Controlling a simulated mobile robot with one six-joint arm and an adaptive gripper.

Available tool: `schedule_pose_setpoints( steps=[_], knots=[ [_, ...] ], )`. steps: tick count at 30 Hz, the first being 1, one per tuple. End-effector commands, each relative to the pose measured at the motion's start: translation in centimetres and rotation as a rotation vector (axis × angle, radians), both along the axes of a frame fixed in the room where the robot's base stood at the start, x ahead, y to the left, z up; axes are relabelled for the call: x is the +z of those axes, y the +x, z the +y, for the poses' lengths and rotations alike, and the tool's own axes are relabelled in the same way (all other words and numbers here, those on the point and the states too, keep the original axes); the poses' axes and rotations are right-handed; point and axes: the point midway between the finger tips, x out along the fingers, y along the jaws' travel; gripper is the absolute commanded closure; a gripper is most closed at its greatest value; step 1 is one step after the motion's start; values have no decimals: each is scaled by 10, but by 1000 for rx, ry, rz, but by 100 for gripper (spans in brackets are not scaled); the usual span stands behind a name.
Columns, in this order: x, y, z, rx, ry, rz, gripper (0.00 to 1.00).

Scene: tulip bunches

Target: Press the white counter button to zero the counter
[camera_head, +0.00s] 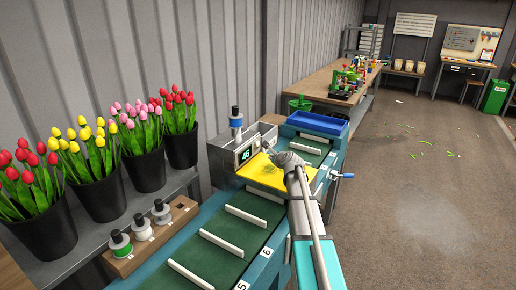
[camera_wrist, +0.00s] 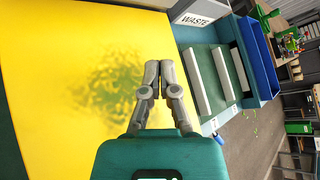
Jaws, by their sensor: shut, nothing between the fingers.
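The counter (camera_head: 248,150) is a grey box with a lit display reading 46, on the machine beside the conveyor. I cannot make out its white button in either view. My gripper (camera_head: 283,160) is over the yellow panel, to the right of and below the counter display in the head view. In the wrist view my gripper (camera_wrist: 160,66) is shut and empty, its two fingers close together. The yellow panel (camera_wrist: 50,90) with a green smudge fills the left of that view; it also shows in the head view (camera_head: 258,178). The counter display is not in the wrist view.
A green conveyor (camera_head: 215,255) with white slats runs past the machine. A capped bottle (camera_head: 236,122) stands by the counter. Black buckets of tulips (camera_head: 98,192) line the left shelf. A blue tray (camera_head: 318,123) lies behind; a WASTE label (camera_wrist: 198,19) shows in the wrist view.

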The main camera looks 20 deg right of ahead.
Motion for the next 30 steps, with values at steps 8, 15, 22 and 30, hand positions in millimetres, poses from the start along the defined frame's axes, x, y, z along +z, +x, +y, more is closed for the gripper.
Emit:
schedule_pose_setpoints(
  steps=[8, 15, 22, 30],
  knots=[
    [11, 18, -53, -177, 209, -111, 100],
    [12, 18, -56, -190, 225, -119, 100],
    [12, 19, -54, -187, 223, -118, 100],
    [12, 29, -46, -183, 223, -117, 100]
  ],
)
